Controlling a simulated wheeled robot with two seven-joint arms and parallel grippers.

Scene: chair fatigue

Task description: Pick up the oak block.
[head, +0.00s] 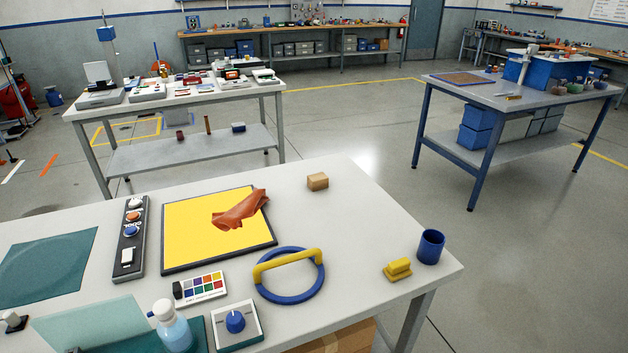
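A small light-brown wooden block (317,181), which looks like the oak block, sits on the near white table (350,220) close to its far edge. It stands to the right of the yellow mat's far corner, with bare table around it. Neither of my grippers is in view.
A yellow mat (190,225) with dark edging carries a crumpled brown cloth (240,209). A blue ring with a yellow handle (288,259), a yellow block-like piece (398,270) and a blue cup (431,247) stand nearer. A bottle (170,328) is at the front.

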